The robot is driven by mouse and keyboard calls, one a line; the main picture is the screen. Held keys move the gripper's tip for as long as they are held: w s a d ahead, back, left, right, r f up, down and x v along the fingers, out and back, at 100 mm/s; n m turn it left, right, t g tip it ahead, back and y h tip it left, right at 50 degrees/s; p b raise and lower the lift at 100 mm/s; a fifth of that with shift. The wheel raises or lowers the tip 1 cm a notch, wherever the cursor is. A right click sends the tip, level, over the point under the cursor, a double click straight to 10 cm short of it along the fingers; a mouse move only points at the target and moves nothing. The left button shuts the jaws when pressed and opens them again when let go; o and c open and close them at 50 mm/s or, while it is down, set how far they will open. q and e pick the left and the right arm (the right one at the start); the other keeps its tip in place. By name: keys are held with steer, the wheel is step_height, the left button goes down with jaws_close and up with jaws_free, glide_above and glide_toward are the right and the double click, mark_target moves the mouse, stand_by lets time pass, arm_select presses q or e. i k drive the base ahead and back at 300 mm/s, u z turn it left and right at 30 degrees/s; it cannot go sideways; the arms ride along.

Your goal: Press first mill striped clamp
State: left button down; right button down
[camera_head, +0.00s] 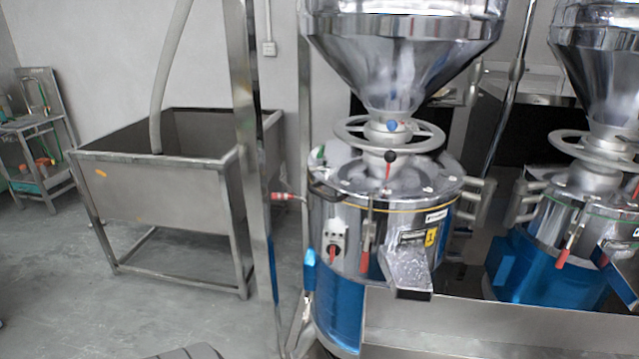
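The first mill (343,300) stands right of centre in the head view, a shiny steel drum on a blue base with a yellow "1" label (431,238). A clamp with a red handle (366,256) hangs upright on its front, left of the outlet chute (408,270). Stripes on this clamp cannot be made out. A red lever with a black knob (390,158) stands below the handwheel (352,133). A red switch (333,251) is on the drum's front left. Neither of my grippers is in view.
A second mill (540,265) with a red-handled clamp (568,246) stands at the right. A steel post (250,150) rises left of the first mill. A steel tank (165,205) stands behind it at the left. The floor (80,300) at lower left is mostly clear.

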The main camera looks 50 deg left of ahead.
mark_target(278, 197)
steer(key=u, duration=0.5)
steer(key=i, duration=1.05)
steer(key=u, duration=0.75)
